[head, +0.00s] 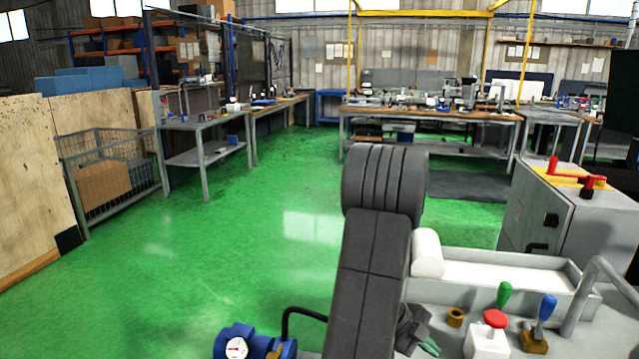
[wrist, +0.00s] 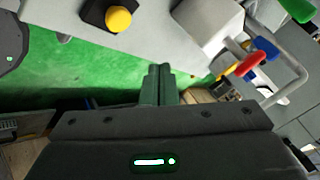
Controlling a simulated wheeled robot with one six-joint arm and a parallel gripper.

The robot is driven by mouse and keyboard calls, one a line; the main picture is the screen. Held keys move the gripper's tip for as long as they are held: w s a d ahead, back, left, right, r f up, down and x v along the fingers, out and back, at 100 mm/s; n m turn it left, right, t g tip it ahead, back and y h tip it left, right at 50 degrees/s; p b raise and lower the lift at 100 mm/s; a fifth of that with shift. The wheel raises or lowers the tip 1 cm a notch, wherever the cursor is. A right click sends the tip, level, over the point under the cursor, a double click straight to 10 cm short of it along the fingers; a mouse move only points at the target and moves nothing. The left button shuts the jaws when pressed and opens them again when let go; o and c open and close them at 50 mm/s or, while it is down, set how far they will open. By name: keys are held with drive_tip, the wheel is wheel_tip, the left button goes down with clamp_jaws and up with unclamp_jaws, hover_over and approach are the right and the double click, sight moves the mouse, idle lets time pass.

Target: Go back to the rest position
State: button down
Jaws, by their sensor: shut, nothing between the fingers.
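My gripper (wrist: 158,84) shows in the wrist view with its two dark green fingers together and nothing between them. In the head view my dark arm rises in front of the machine and hides part of it. A small part of my gripper (head: 430,348) shows low beside the arm, close to the machine's front. In the wrist view a yellow button on a black box (wrist: 118,18) lies beyond the fingers, and the green floor (wrist: 120,70) shows behind them.
A red knob (head: 495,319), a green lever (head: 504,294) and a blue lever (head: 547,306) stand on the machine at right. A metal handrail (head: 590,290) is beside them. The green floor (head: 240,220) is clear at left.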

drive_tip(key=shift+f+b, duration=1.6)
drive_tip(key=shift+b, duration=0.05)
drive_tip(key=shift+r+p, duration=0.4)
drive_tip(key=shift+p, duration=1.55)
drive_tip(key=shift+f+p, duration=0.1)
drive_tip(key=shift+p, duration=0.3)
wheel_tip(320, 180, up, 2)
drive_tip(key=shift+r+p, duration=0.1)
drive_tip(key=shift+p, duration=1.1)
wheel_tip(320, 180, down, 3)
drive_tip(key=b, duration=0.3)
drive_tip(key=shift+b, duration=1.2)
drive_tip(key=shift+r+b, duration=0.1)
drive_tip(key=shift+b, duration=0.75)
